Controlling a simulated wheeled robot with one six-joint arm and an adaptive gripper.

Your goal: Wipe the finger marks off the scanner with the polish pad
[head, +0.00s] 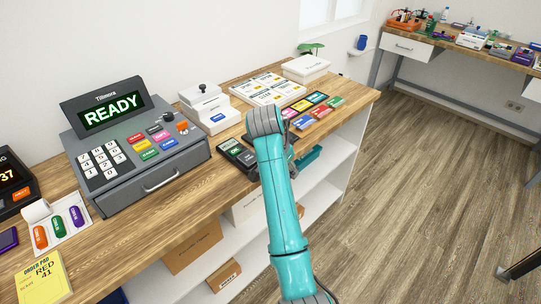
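My teal arm reaches up from the bottom to the counter, and its grey wrist hides most of my gripper (289,143). Its fingertips do not show clearly, so I cannot tell whether it is open or shut or holds anything. A dark handheld device with a green screen (236,150) lies on the counter just left of the wrist; I cannot tell whether it is the scanner. A teal piece (308,158) shows right of the wrist near the counter's front edge; what it belongs to is unclear. I cannot make out a polish pad or any finger marks.
A grey till (150,165) reading READY stands on the wooden counter (190,205), left of my arm. A white device with a black knob (205,105), picture sheets (268,88), coloured cards (320,108) and a white box (305,68) stand behind.

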